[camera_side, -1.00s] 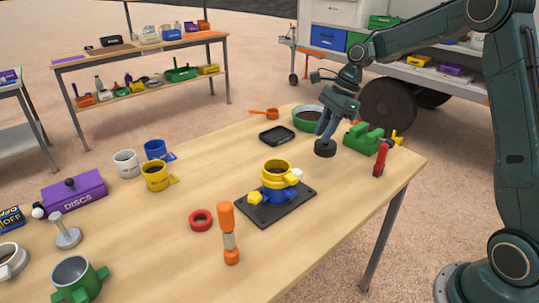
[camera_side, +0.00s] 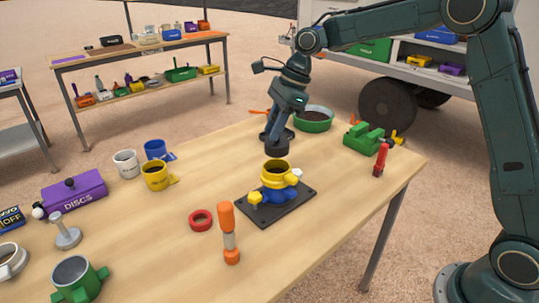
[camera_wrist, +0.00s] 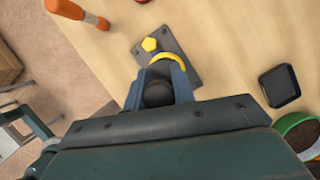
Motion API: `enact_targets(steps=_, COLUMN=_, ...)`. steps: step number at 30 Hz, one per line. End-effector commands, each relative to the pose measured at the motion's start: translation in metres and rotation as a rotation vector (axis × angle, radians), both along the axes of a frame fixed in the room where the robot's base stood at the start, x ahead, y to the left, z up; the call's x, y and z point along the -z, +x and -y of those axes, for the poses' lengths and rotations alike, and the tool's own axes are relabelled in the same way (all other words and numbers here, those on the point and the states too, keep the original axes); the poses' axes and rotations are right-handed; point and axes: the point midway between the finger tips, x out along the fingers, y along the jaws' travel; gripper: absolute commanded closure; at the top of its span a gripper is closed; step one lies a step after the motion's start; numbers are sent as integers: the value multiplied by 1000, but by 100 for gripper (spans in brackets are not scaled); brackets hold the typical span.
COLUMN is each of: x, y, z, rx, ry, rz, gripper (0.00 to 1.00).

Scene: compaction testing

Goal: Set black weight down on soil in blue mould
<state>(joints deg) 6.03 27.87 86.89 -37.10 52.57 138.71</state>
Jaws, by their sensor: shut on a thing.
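My gripper (camera_side: 278,132) is shut on the black weight (camera_side: 276,148) and points down. The weight hangs upright, just above the rim of the yellow collar (camera_side: 279,180) in the side view, apart from it. The collar sits on the blue mould (camera_side: 283,194), which stands on a dark base plate (camera_side: 250,210). Dark soil (camera_side: 277,167) shows inside the collar. In the wrist view the weight's round dark top (camera_wrist: 158,93) lies between my fingers, and part of the yellow collar (camera_wrist: 170,58) shows beyond it. The rest of the mould is hidden there.
A black tray (camera_wrist: 280,86) and a green bowl of soil (camera_side: 314,125) are behind the mould. A green tool (camera_side: 365,138) and red-handled tool (camera_side: 379,160) are to the right. A red ring (camera_side: 201,220) and orange-handled tool (camera_side: 228,232) are in front.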

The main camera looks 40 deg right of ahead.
Motion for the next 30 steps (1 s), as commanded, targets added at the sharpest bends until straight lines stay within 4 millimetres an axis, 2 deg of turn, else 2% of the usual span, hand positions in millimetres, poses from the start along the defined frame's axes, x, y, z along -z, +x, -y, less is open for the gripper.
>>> enact_targets(steps=6, x=25, y=0, z=0, rx=-1, ry=1, rz=-2, gripper=100)
enact_targets(steps=17, x=36, y=0, z=0, rx=-1, ry=1, rz=1, gripper=100)
enact_targets(steps=25, x=63, y=0, z=0, rx=-2, ry=1, rz=-1, gripper=100)
enact_targets(steps=30, x=72, y=0, z=0, rx=-1, ry=0, rz=2, gripper=100)
